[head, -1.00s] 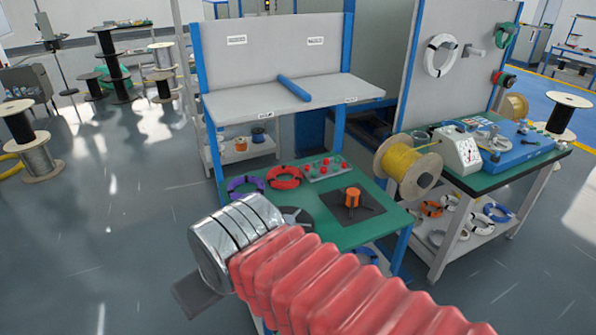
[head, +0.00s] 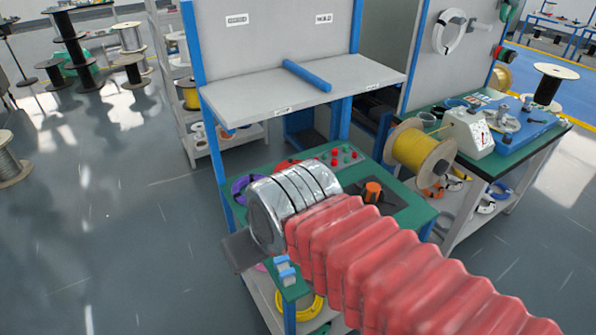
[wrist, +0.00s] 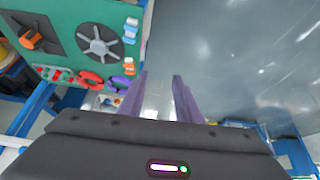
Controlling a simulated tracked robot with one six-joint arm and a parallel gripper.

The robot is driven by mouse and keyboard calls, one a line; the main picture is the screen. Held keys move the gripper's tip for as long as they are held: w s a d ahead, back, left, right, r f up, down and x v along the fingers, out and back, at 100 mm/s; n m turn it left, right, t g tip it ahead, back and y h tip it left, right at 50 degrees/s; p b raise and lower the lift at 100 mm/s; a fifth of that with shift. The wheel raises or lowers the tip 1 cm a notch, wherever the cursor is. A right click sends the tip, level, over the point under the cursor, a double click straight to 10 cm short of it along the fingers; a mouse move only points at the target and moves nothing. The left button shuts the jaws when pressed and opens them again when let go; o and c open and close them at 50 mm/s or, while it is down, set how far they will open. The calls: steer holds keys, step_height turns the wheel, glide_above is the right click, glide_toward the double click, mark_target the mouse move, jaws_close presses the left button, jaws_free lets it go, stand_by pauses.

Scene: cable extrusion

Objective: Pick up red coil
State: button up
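The red coil (head: 287,163) lies on the green top of the workbench (head: 415,212). In the head view my arm hides most of it. In the wrist view the red coil (wrist: 91,80) lies near the edge of the green top, left of my gripper, beside a purple coil (wrist: 122,82). My gripper (wrist: 159,78) is open, with nothing between its two fingers. It points at the floor beyond the bench edge, apart from the coil. In the head view the fingers are hidden.
Near the coil are a button panel (head: 341,156), an orange knob on a dark plate (head: 373,191) and a grey spoked wheel (wrist: 98,40). A shelf (head: 290,94) overhangs the back of the bench. A yellow spool (head: 420,148) stands to the right.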

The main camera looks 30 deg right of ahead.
steer(key=shift+o, duration=1.2)
steer(key=shift+w+d, duration=0.1)
steer(key=shift+w, duration=0.05)
steer(key=w+d+f+m+t+h, duration=0.1)
steer(key=w+d+f+t+h, duration=0.1)
steer(key=w+d, duration=0.85)
steer(key=w+d+f+t+h, duration=0.1)
steer(key=w+d+f+h, duration=0.15)
steer(key=w+d, duration=0.8)
steer(key=w+d+f+t+y, duration=0.1)
steer(key=w+d+f, duration=0.2)
steer(key=f, duration=0.3)
steer(key=w+d+f+t+y, duration=0.1)
steer(key=w+d+f, duration=0.2)
steer(key=f, duration=0.3)
steer(key=w+d+f+t+y, duration=0.1)
steer(key=w+d+f+y, duration=0.1)
steer(key=w+f, duration=0.3)
steer(key=shift+d+f+t, duration=0.3)
steer(key=shift+d+f, duration=0.3)
steer(key=shift+d, duration=0.1)
